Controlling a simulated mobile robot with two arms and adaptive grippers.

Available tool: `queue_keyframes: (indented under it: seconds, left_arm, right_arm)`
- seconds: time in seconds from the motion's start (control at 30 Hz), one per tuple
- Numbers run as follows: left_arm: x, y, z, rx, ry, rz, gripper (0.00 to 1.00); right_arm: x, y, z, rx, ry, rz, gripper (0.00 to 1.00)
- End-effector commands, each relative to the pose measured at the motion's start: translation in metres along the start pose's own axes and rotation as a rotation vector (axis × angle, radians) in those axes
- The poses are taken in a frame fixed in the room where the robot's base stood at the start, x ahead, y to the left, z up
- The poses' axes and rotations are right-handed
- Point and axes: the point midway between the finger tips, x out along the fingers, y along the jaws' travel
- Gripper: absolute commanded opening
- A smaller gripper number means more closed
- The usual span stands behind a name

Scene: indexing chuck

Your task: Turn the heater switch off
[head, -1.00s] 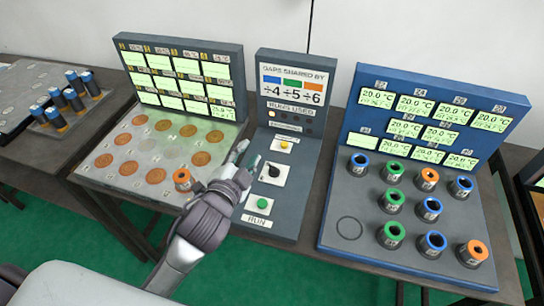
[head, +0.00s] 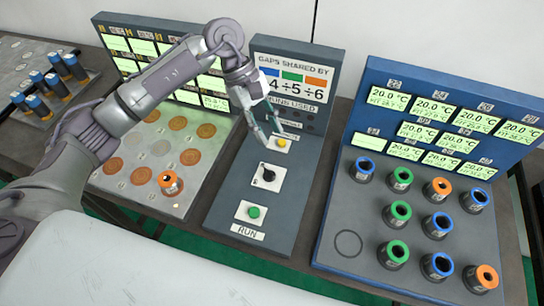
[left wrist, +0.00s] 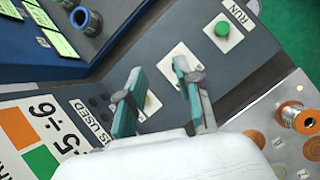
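A black rotary knob (head: 268,172) on a white plate sits on the sloped grey centre panel, between a yellow button (head: 283,143) and a green button (head: 254,212). It is the only switch-like control I see; I cannot read a heater label. My left gripper (head: 268,132) is above the panel near the yellow button, open and empty, beyond the knob. The knob itself is hidden there. My right gripper is not in view.
The blue panel (head: 330,262) at right holds several ringed cylinders. The left panel (head: 120,185) has copper discs and one orange-ringed cylinder (head: 170,183). The centre panel's upright display (head: 296,70) stands behind the gripper. The green button's plate is marked RUN.

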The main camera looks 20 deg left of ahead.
Motion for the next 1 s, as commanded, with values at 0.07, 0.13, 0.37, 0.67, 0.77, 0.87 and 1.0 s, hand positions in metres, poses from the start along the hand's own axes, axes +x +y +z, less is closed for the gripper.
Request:
queue_keyframes:
  seconds: [0.07, 0.13, 0.37, 0.67, 0.77, 0.87, 1.0]
  left_arm:
    - [-0.012, -0.008, -0.018, 0.01, 0.078, -0.048, 0.34]
    - [-0.017, -0.012, -0.026, 0.012, 0.111, -0.075, 0.34]
    - [0.003, -0.017, -0.029, 0.014, 0.12, -0.09, 0.34]
    - [0.066, -0.022, -0.035, 0.012, 0.116, -0.089, 0.34]
    - [0.085, -0.023, -0.038, 0.013, 0.117, -0.088, 0.34]
    - [0.1, -0.024, -0.04, 0.013, 0.117, -0.086, 0.34]
    - [0.113, -0.025, -0.043, 0.013, 0.119, -0.084, 0.34]
  right_arm:
    - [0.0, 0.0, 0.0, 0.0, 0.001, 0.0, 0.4]
    - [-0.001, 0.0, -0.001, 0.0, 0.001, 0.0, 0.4]
    - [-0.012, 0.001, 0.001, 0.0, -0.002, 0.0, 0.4]
    - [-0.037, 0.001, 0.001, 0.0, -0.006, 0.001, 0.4]
    - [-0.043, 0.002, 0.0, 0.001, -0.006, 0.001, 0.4]
    - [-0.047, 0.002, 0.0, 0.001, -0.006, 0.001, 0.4]
    - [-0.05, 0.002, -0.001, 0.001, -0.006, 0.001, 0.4]
